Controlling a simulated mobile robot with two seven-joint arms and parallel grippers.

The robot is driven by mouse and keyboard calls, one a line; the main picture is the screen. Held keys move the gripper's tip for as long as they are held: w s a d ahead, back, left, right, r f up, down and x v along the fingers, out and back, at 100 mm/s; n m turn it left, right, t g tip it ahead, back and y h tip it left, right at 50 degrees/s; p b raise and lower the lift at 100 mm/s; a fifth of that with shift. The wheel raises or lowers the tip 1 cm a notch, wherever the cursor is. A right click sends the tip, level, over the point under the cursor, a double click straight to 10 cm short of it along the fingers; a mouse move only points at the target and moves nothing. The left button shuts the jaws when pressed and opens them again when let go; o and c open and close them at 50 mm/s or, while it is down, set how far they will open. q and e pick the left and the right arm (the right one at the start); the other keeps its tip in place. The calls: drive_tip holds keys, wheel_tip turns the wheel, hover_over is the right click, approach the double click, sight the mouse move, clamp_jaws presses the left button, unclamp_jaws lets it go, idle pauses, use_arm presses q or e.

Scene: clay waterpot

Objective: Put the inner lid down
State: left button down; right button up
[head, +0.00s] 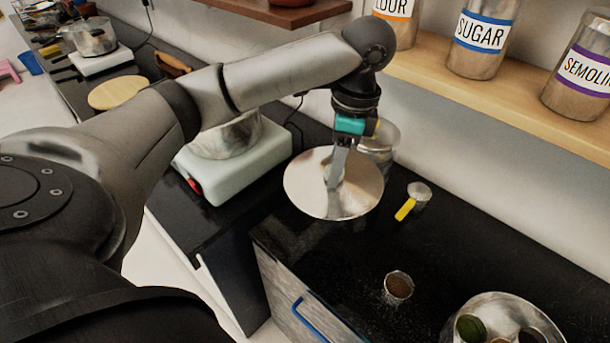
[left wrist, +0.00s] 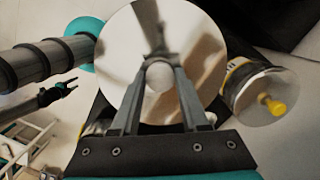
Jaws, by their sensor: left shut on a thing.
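The inner lid (head: 352,196), a shiny round metal disc, hangs from my left gripper (head: 337,180) near the left end of the black counter in the head view. The gripper points down and its fingers are shut on the lid's knob. In the left wrist view the lid (left wrist: 200,60) fills the upper middle, with its round knob (left wrist: 160,77) between the fingertips. The gap between lid and counter is hard to judge. A small dark claw on a grey arm at the left of the left wrist view looks like my right gripper (left wrist: 62,91); its jaw state is unclear.
A metal pot (head: 225,137) sits on a white appliance (head: 262,158) left of the lid. A canister (head: 382,140) stands behind it. Bare counter lies between.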

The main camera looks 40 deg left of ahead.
use_arm(q)
drive_tip(key=b, duration=0.4)
hover_over(325, 239)
wheel_tip(325, 239, down, 13)
drive_tip(key=f, duration=0.3)
drive_tip(key=f+b, duration=0.1)
drive_tip(key=f, duration=0.2)
drive_tip(key=shift+w+d+f, duration=0.15)
drive_tip(key=shift+d+f, duration=0.05)
drive_tip(key=shift+f, duration=0.3)
drive_tip(key=shift+c, duration=2.1)
unclamp_jaws()
drive_tip(key=shift+f, duration=0.1)
wheel_tip(325, 239, up, 12)
drive_tip(key=d+p, duration=0.1)
drive_tip(key=p, duration=0.2)
drive_tip(key=shift+w+d, duration=0.15)
drive_tip(key=shift+w, duration=0.25)
